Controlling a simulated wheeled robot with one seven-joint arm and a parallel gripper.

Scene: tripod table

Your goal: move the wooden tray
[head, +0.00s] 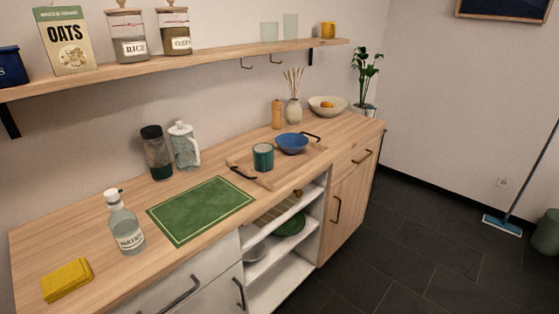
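The wooden tray (276,176) lies flat on the wooden counter, right of the middle of the head view. It has a dark handle at its near left end and another at its far right end. A teal mug (263,157) and a blue bowl (291,144) stand on it. The bowl is close to the far right handle. My gripper is not in view.
A green mat (202,210) lies left of the tray, with a water bottle (126,226) and yellow cloth (67,280) further left. Jars stand behind. A vase (293,112), orange bottle (277,115) and fruit bowl (327,108) stand beyond the tray. Dark floor is open at right.

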